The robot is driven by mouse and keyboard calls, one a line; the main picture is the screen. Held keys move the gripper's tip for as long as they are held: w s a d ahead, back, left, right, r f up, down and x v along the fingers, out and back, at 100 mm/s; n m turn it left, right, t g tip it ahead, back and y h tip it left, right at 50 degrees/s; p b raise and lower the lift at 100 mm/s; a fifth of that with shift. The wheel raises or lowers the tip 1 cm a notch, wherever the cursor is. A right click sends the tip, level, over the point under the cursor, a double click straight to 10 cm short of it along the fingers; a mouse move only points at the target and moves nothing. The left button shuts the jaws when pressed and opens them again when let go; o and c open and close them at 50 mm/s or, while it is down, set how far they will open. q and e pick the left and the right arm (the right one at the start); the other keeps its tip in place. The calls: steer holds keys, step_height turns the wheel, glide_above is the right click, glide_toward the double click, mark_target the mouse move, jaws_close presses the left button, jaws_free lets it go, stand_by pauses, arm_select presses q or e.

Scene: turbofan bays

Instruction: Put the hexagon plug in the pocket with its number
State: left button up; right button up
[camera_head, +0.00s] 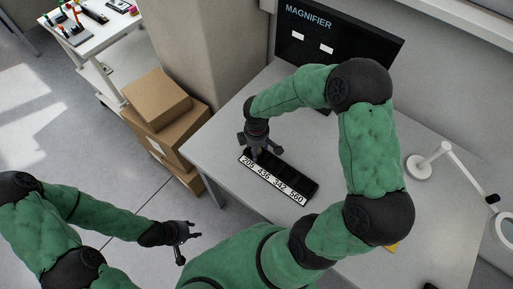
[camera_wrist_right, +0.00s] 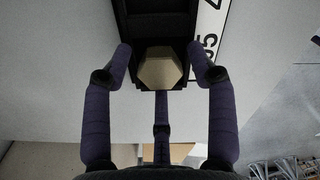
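A black tray (camera_head: 308,184) with a row of pockets lies on the table. Its white front strip (camera_head: 272,180) reads 205, 436, 342, 560. My right gripper (camera_head: 262,152) is over the tray's left end, by number 205. In the right wrist view, the tan hexagon plug (camera_wrist_right: 160,70) sits at the dark end pocket of the tray, beside the number strip. The fingers of my right gripper (camera_wrist_right: 160,72) stand apart on either side of the plug, with gaps visible. How deep the plug sits is unclear. My left gripper (camera_head: 187,238) is open and empty, off the table.
A black MAGNIFIER panel (camera_head: 330,42) stands at the table's back. A white lamp (camera_head: 432,158) is at the right. Cardboard boxes (camera_head: 157,105) stand left of the grey table (camera_head: 225,130). A yellow item (camera_head: 392,247) is partly hidden by my right arm.

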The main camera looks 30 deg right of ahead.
step_height(320, 180, up, 12)
steer(key=p, duration=0.3)
steer(key=shift+r+p, duration=0.2)
steer(key=shift+p, duration=0.2)
steer(key=shift+f, duration=0.1)
